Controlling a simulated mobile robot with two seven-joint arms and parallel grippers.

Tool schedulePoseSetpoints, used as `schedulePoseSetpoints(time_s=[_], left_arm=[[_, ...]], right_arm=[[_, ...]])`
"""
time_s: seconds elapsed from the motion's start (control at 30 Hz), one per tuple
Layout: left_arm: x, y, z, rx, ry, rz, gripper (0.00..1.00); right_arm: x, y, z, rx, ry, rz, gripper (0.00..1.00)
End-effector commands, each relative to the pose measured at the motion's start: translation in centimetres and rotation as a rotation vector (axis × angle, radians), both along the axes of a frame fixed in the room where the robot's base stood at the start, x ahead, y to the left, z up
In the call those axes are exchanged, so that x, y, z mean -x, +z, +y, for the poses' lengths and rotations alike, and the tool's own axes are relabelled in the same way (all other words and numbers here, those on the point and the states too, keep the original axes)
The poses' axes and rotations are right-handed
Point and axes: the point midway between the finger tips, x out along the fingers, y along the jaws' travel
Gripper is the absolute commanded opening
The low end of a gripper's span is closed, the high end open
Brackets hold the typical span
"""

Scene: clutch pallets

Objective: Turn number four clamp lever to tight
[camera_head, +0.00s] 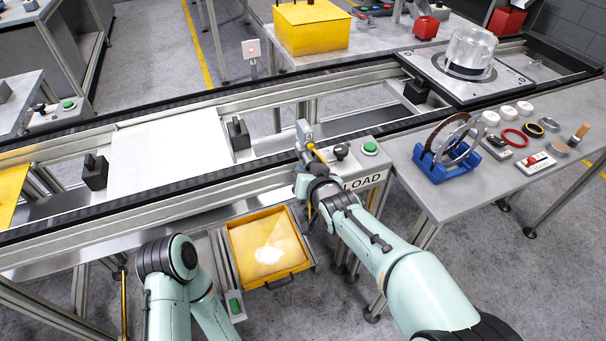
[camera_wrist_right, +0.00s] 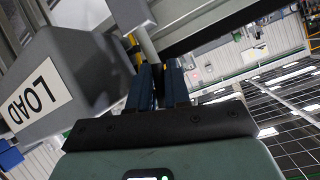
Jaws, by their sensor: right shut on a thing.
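My right gripper (camera_head: 307,164) is at the conveyor's near rail, beside the LOAD control box. In the right wrist view, its two dark blue fingers (camera_wrist_right: 161,78) are close together, shut on what looks like a clamp lever; the gripped part is mostly hidden. A grey rod (camera_wrist_right: 142,38) rises beyond the fingertips. In the head view, a grey clamp post (camera_head: 304,131) and a yellow bar (camera_head: 317,152) stand at the gripper. No number four is readable, and the lever's tight or loose setting cannot be told. My left arm shows at the bottom, but its gripper is out of view.
The LOAD box (camera_head: 362,165) with a green button is right of my right gripper. A yellow tray (camera_head: 301,262) sits below the rail. Black blocks (camera_head: 239,134) stand along the conveyor. The right table (camera_head: 430,191) holds a blue rack (camera_head: 436,165) and small parts.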

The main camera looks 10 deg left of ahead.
Motion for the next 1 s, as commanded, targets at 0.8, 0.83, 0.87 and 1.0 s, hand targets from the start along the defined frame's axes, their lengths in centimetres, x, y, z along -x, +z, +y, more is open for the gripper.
schedulePoseSetpoints(time_s=[0.8, 0.83, 0.87, 1.0], left_arm=[[0.4, 0.6, 0.0, 0.001, -0.002, 0.012, 0.49], [0.4, 0.6, 0.0, 0.001, -0.003, 0.012, 0.49], [0.4, 0.6, 0.0, 0.001, -0.003, 0.012, 0.49], [0.4, 0.6, 0.0, 0.001, -0.003, 0.012, 0.49]], right_arm=[[-0.6, -0.2, -0.9, 0.258, 0.0, -0.174, 0.0], [-0.6, -0.2, -0.9, 0.258, 0.0, -0.174, 0.0], [-0.6, -0.2, -0.9, 0.258, 0.0, -0.174, 0.0], [-0.6, -0.2, -0.9, 0.258, 0.0, -0.174, 0.0]])
